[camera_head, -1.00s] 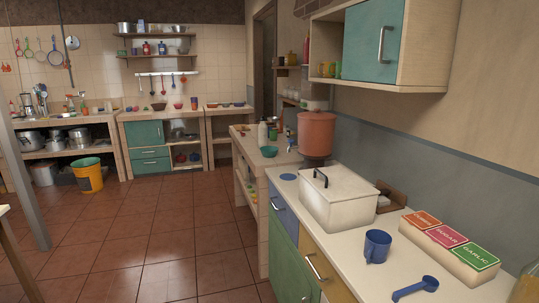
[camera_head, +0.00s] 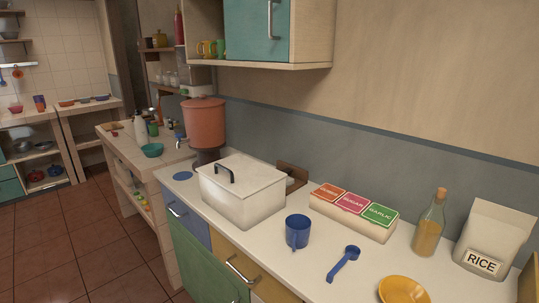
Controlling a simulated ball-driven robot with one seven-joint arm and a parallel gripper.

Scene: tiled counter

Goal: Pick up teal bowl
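The teal bowl (camera_head: 152,150) sits on the far counter, near its right front edge. It is small in view and looks upright. It stands left of the terracotta water dispenser (camera_head: 204,128) and in front of a green cup (camera_head: 153,129) and a white bottle (camera_head: 140,129). Nothing hides its near side. My gripper is not in view.
On the near counter stand a white lidded box (camera_head: 243,200), a blue mug (camera_head: 297,231), a blue scoop (camera_head: 343,263), spice boxes (camera_head: 354,211), an oil bottle (camera_head: 429,225), a yellow bowl (camera_head: 403,290) and a rice bag (camera_head: 494,238). Open tiled floor (camera_head: 75,240) lies at left.

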